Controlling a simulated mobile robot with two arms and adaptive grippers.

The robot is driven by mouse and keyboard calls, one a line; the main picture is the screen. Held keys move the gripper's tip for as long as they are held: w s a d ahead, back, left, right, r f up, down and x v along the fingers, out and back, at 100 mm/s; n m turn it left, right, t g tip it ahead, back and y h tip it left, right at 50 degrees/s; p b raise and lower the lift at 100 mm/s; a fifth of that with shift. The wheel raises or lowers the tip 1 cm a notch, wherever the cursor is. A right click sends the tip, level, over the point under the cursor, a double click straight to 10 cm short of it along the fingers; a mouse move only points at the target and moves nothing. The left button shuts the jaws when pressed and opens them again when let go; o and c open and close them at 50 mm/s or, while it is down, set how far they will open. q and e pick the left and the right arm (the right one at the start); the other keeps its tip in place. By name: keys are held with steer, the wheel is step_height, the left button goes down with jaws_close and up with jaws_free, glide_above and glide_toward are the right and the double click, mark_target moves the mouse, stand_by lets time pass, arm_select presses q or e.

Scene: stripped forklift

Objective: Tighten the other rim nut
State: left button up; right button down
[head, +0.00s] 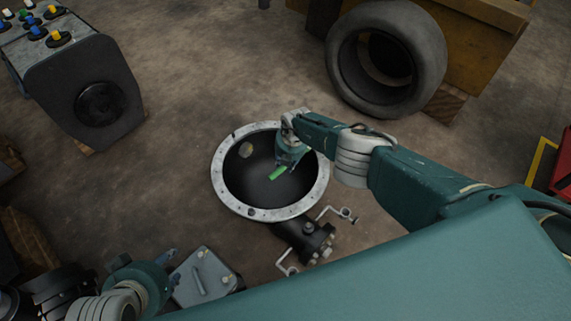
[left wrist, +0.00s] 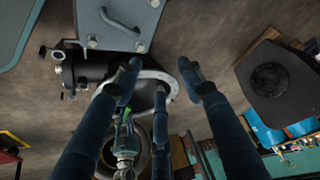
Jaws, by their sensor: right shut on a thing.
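A round black housing with a pale grey flanged rim (head: 221,187) stands on the floor in the head view. Small dark spots on the rim may be nuts, but they are too small to tell. My right gripper (head: 287,160) is over the housing's far right side, shut on a green tool (head: 278,174) that shows above the dark bowl. Whether the tool touches a nut is hidden. My left gripper (head: 172,260) is at the lower left, beside a grey plate with a handle (head: 203,278). In the left wrist view its fingers (left wrist: 160,80) are spread and empty.
A black pipe fitting with bent handles (head: 305,238) adjoins the housing's lower right. A large tyre (head: 387,58) leans against a yellow-brown body at the back right. A dark console with coloured knobs (head: 80,85) stands at the left. The floor between is clear.

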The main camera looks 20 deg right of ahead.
steer(key=shift+w+d+r, duration=0.1)
steer(key=shift+r, duration=0.35)
steer(key=shift+a+r+p, duration=0.2)
steer(key=shift+r+p, duration=0.55)
steer(key=shift+p, duration=0.35)
steer(key=shift+r+p, duration=0.75)
steer(key=shift+p, duration=0.05)
steer(key=shift+r, duration=0.15)
arm_select(q)
steer(key=s+f+g, duration=0.1)
steer(key=s, duration=0.1)
steer(key=s+a+f+g, duration=0.1)
steer(key=s+f, duration=0.1)
steer(key=shift+s+a+f+g+y, duration=0.1)
steer(key=shift+a+f+g+y, duration=0.1)
steer(key=shift+g+y, duration=0.1)
